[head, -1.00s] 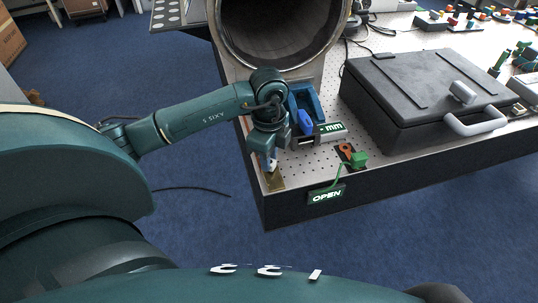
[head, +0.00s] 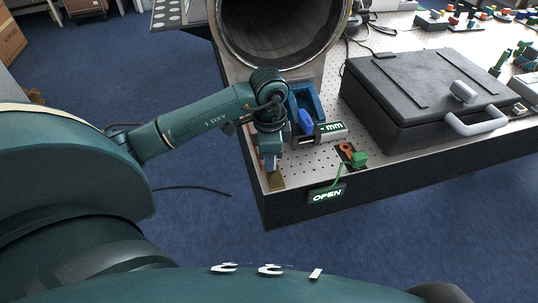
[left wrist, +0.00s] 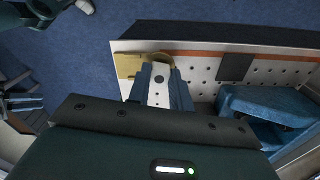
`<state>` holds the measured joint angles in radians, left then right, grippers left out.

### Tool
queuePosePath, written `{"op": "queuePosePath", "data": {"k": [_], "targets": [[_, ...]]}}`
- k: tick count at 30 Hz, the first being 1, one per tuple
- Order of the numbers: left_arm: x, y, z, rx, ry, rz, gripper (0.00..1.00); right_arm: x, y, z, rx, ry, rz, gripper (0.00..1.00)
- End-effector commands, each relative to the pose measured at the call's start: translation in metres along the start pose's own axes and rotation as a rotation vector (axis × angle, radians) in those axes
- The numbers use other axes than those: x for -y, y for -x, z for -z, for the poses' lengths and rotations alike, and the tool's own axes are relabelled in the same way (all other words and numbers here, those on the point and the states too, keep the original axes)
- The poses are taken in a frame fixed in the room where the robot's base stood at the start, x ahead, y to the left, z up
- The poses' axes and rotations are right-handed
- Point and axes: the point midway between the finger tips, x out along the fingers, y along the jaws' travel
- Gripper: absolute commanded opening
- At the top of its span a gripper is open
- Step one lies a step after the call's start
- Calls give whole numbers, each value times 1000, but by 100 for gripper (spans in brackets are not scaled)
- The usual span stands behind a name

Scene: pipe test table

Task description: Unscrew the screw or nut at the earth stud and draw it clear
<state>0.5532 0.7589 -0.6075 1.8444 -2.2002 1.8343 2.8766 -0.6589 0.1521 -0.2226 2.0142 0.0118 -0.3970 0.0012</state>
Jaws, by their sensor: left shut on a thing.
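The brass plate of the earth stud (head: 275,182) is at the near left corner of the perforated table. It also shows in the left wrist view (left wrist: 127,66), just beyond my fingertips. My left gripper (head: 270,168) points down over this plate.
A blue open holder (head: 307,100) and a "mm" display (head: 330,128) stand just right of the gripper. A green valve handle (head: 360,159) and OPEN sign (head: 326,195) are at the front edge. A black case (head: 425,90) and large pipe (head: 282,30) lie farther back.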

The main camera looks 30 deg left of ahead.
Motion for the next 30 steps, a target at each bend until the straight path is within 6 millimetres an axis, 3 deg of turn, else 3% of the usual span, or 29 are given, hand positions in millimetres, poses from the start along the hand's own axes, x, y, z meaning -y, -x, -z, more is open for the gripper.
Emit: {"op": "queuePosePath", "data": {"k": [1,2,10,15,21,30], "targets": [[0,0,0,1,-1,0,0,0,0,1,-2,-2,0,36],[0,0,0,1,-1,0,23,0,-1,2,-3,-3,-1,36],[0,0,0,0,-2,0,46,2,-1,3,-6,-11,-1,36],[0,0,0,0,-3,0,46,2,-1,2,-5,-11,-1,36],[0,0,0,0,-3,0,61,2,1,-1,2,-11,0,36],[0,0,2,0,-4,0,61,1,2,-5,10,-3,1,36]]}}
